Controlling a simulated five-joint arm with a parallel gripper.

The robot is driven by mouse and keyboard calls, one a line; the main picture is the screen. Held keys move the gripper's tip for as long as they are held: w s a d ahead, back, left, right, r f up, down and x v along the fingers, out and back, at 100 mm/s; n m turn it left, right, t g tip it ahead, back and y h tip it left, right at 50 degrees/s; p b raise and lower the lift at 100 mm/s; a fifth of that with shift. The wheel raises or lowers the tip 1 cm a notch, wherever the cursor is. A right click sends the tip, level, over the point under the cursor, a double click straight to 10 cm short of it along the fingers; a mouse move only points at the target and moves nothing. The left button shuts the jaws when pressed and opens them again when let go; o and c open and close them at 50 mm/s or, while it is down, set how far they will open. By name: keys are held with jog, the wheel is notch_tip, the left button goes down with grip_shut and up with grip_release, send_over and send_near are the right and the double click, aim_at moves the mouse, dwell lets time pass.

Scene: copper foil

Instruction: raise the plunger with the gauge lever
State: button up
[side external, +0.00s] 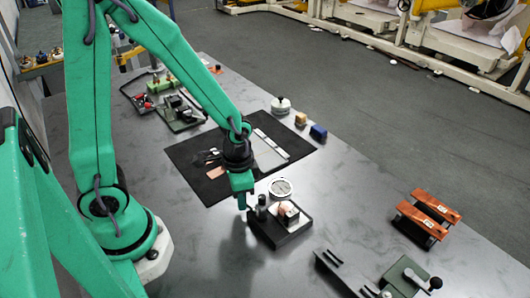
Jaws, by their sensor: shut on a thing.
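The thickness gauge stands on the table in the side view, with a round white dial (281,187) above a dark base block (281,232). A dark upright post (262,208) stands at the base's left, and a small pale block with a copper-coloured part (288,213) sits on the base. My green gripper (241,205) points down just left of the dial and post. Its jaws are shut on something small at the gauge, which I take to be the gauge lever. The lever and the plunger are too small or hidden to make out.
Behind my gripper lies a black mat (206,187) with a copper piece (216,172) and a steel ruler (271,143). A white lidded pot (281,105) and small blocks stand behind. Orange bars (428,220) and a green cranked device (405,278) are at right. Table between is clear.

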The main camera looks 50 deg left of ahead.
jog(key=shift+w+d+r, duration=0.1)
jog(key=shift+w+d, duration=0.05)
jog(key=shift+w, duration=0.3)
jog(key=shift+w+m, duration=0.4)
jog(key=shift+m, duration=0.3)
jog(key=shift+w, duration=0.1)
jog(key=shift+o, duration=0.2)
jog(key=shift+w+m, duration=0.4)
jog(key=shift+m, duration=0.3)
jog(key=shift+w, duration=0.15)
jog(key=shift+w+m, duration=0.3)
jog(key=shift+m, duration=0.4)
jog(key=o, duration=0.7)
